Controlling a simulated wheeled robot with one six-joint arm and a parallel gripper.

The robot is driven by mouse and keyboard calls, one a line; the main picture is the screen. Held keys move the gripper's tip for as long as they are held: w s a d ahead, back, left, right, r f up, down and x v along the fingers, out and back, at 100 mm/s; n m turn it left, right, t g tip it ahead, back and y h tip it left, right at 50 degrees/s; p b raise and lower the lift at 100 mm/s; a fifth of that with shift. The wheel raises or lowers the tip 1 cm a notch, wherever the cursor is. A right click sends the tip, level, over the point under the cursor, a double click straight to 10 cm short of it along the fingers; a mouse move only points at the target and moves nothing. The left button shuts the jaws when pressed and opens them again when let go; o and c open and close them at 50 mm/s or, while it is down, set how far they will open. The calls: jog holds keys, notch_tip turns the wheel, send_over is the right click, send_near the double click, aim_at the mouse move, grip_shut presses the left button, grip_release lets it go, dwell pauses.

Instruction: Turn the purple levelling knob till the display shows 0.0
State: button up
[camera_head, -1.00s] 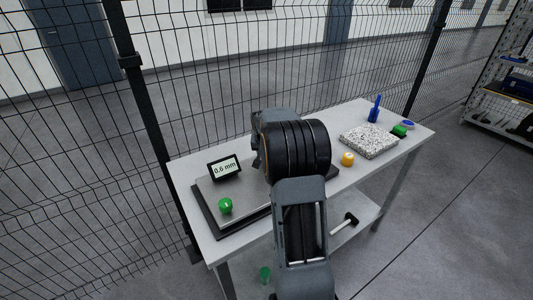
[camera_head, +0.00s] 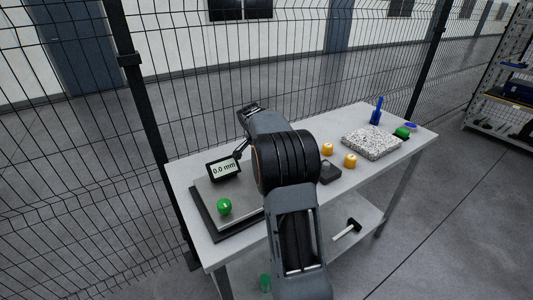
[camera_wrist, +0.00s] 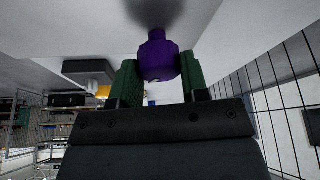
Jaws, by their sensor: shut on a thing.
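The display (camera_head: 223,169) stands at the back of the grey plate (camera_head: 236,198) and reads 0.0 mm. In the wrist view the purple knob (camera_wrist: 157,58) sits between the two green fingers of my gripper (camera_wrist: 157,76), which is shut on it. The knob is hidden behind my arm in the head view. A green knob (camera_head: 224,206) stands at the plate's front left, apart from my gripper.
Two yellow pieces (camera_head: 327,149) (camera_head: 350,160) and a speckled stone block (camera_head: 371,142) are on the right of the table. A blue upright piece (camera_head: 376,112) stands behind the block. A mesh fence (camera_head: 200,70) runs close behind the table. A hammer (camera_head: 347,229) lies on the lower shelf.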

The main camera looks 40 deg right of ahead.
dwell(0.5)
jog(key=o, duration=0.9)
jog(key=v, duration=1.3)
jog(key=shift+a+r, duration=0.25)
jog(key=shift+r, duration=0.1)
jog(key=s+a+f+n+t+y+p, duration=0.1)
jog(key=s+a+f+n+t+y, duration=0.1)
jog(key=s+a+n, duration=0.9)
jog(key=s+a+f+n+y, duration=0.2)
jog(key=s+a+f+n, duration=0.2)
jog(key=s+a+f, duration=0.4)
jog(key=s+a, duration=0.1)
jog(key=s, duration=0.2)
jog(key=shift+s+a+n+t+y+p, duration=0.3)
jog(key=shift+s+a+n, duration=0.05)
jog(key=shift+n, duration=0.05)
